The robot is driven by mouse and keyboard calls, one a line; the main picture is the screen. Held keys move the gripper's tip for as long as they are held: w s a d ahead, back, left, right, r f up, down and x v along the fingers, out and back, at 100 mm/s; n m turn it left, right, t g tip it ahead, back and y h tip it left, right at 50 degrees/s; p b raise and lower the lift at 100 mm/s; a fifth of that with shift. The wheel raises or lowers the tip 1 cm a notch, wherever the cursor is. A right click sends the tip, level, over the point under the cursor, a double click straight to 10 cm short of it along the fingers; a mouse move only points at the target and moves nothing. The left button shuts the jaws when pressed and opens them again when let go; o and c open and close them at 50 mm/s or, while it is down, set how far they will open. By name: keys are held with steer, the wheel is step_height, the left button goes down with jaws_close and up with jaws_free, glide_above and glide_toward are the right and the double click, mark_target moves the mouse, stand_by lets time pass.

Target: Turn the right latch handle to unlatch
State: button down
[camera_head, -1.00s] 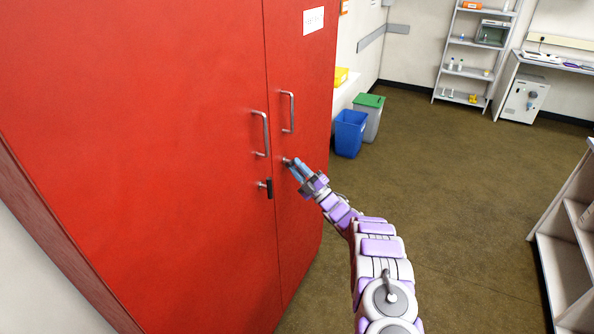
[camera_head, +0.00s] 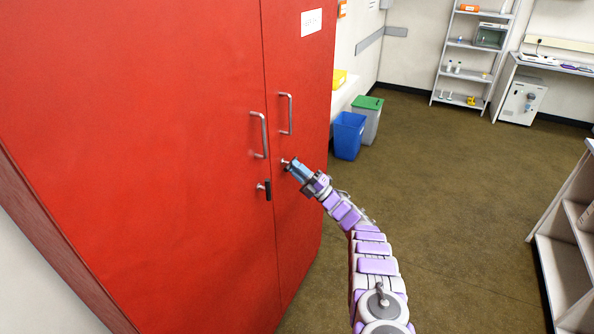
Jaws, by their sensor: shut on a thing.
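A large red cabinet (camera_head: 140,130) with two doors fills the left of the view. The left latch handle (camera_head: 267,189) is a small dark lever hanging down on the left door, just left of the seam. The right latch handle (camera_head: 286,161) is on the right door, below that door's pull bar. Only its small metal stub shows; its lever is hidden in my gripper. My gripper (camera_head: 293,167) is shut on the right latch handle, with its bluish fingers against the door side.
Two vertical pull bars, the left one (camera_head: 264,135) and the right one (camera_head: 289,113), stand out just above the latches. A blue bin (camera_head: 348,136) and a green-lidded bin (camera_head: 368,117) stand beyond the cabinet. The brown floor (camera_head: 450,190) to the right is open.

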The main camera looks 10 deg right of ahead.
steer(key=shift+a+f, duration=0.15)
steer(key=shift+f, duration=0.05)
steer(key=c, duration=1.2)
jaws_free()
steer(key=shift+c, duration=0.2)
steer(key=shift+o, duration=1.2)
steer(key=shift+r, duration=0.1)
steer(key=v, duration=1.7)
steer(key=shift+d, duration=0.3)
steer(key=shift+w, duration=0.1)
